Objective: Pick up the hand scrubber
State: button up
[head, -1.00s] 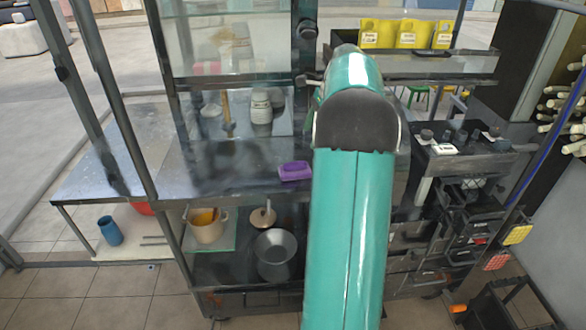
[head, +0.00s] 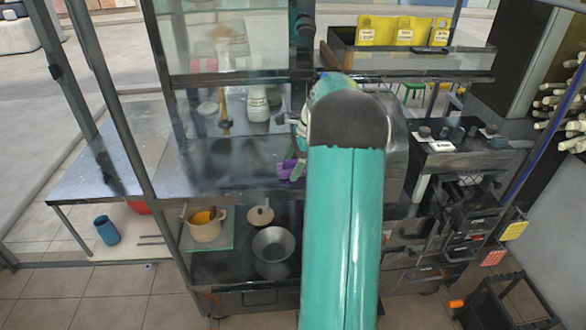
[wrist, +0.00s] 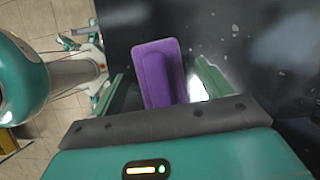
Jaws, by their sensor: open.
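The hand scrubber is the purple block (wrist: 158,72) lying on the dark shelf surface. In the wrist view it lies between the two green fingers of my gripper (wrist: 160,78), with a gap visible on the right side. My gripper is open and not closed on it. In the head view the scrubber (head: 286,169) shows only in part, left of my arm, with a green finger in front of it. Its near end is hidden by my gripper body in the wrist view.
The metal shelf (head: 235,178) is clear left of the scrubber. White containers (head: 258,104) and a wooden-handled tool (head: 224,108) stand behind. A pot (head: 204,226) and a metal bowl (head: 273,250) sit on the lower shelf. A frame post (head: 150,130) rises at left.

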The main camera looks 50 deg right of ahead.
aim_at(288, 162)
jog(key=c, duration=1.1)
jog(key=shift+r, duration=0.15)
jog(key=shift+r, duration=0.55)
jog(key=r, duration=0.2)
jog(key=shift+s+a+r, duration=0.2)
jog(key=shift+s+r, duration=0.1)
jog(key=shift+r, duration=0.05)
jog(key=s+a+r, duration=0.9)
jog(key=shift+s+a, duration=0.2)
jog(key=shift+a, duration=0.05)
